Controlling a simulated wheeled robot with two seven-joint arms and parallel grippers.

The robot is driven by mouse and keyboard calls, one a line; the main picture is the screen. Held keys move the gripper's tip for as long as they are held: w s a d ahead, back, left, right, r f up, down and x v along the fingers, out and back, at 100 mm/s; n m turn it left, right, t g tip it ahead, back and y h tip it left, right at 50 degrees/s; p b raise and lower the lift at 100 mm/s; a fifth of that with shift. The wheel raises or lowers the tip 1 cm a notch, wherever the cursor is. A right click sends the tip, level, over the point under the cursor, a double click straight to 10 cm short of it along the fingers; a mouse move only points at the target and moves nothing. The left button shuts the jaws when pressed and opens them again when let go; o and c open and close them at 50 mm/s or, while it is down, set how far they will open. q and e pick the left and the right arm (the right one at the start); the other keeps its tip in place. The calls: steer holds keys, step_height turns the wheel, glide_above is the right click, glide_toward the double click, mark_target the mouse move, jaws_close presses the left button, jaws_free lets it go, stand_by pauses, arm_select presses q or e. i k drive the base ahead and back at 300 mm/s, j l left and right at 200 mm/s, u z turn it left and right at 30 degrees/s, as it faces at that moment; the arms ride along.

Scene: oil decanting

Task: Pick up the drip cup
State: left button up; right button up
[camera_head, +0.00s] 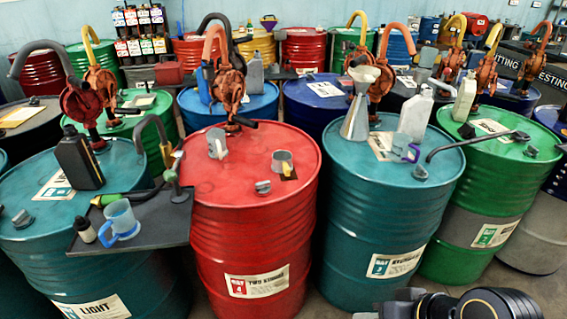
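Several small cups are in view, and I cannot tell by a label which is the drip cup. A grey cup (282,162) stands on a dark square pad on the red drum (245,185). Another grey cup with a pale handle (217,144) stands further left on that drum. A pale blue mug with a blue handle (121,218) stands on a dark shelf at the left. A cup with a blue-violet handle (402,148) stands on the right teal drum. My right gripper (398,304) shows only partly at the bottom edge, far from the cups. My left gripper is out of view.
Red hand pumps (231,82) with curved spouts rise among the drums. A metal funnel (357,115) and white jug (415,115) stand on the right teal drum (395,205). A black bottle (79,158) stands at left. The red drum's front top is mostly clear.

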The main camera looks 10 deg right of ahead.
mark_target(282, 158)
steer(key=i+l, duration=0.35)
steer(key=i, duration=0.25)
steer(key=i+l+u, duration=0.15)
steer(key=u, duration=0.3)
steer(key=i+l+u, duration=0.25)
steer(key=u, duration=0.2)
steer(key=i+l+u, duration=0.15)
steer(key=l+u, duration=0.15)
steer(key=u, duration=0.15)
